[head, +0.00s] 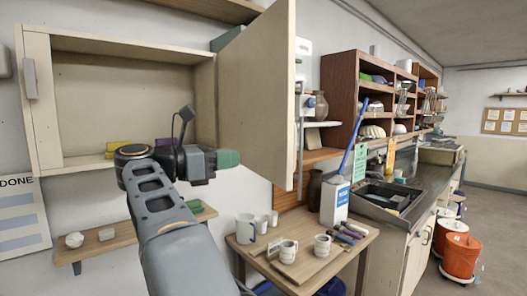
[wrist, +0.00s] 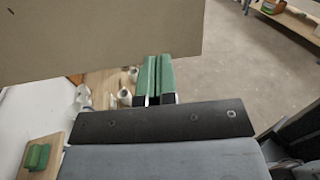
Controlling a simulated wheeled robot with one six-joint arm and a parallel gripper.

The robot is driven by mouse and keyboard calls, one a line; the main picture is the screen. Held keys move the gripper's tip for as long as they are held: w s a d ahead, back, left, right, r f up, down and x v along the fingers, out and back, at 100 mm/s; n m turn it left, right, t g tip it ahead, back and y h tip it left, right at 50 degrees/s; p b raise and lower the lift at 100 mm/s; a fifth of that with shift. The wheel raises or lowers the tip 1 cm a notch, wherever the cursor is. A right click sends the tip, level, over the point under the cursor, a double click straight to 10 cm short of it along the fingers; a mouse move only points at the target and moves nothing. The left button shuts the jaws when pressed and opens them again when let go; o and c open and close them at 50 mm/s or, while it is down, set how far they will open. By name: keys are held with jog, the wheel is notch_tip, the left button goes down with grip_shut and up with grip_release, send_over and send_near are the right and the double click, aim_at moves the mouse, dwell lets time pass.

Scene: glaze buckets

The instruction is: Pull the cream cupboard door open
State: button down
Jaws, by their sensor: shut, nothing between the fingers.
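The cream cupboard (head: 48,100) hangs on the wall at the left of the head view. Its door (head: 258,95) stands wide open, swung out to the right of the cupboard. The door also fills the upper left of the wrist view (wrist: 100,35). My gripper (head: 236,158) has green fingers and is in front of the cupboard opening, at the door's inner side near its lower part. In the wrist view the fingers (wrist: 158,65) are together with nothing between them, and their tips are close to the door's edge. I cannot tell whether they touch it.
Below stands a wooden table (head: 300,280) with mugs (head: 289,252) and a white-blue container (head: 335,200). A low shelf (head: 120,243) is at the left. Open floor (head: 490,240) lies to the right.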

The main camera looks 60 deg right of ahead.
aim_at(272, 155)
jog(key=p+x, duration=0.2)
jog(key=x, duration=0.4)
jog(key=shift+s+d+r, duration=0.15)
jog(key=shift+s+d, duration=0.05)
jog(key=shift+d, duration=0.15)
jog(key=shift+p+x, duration=0.4)
jog(key=shift+x, duration=0.35)
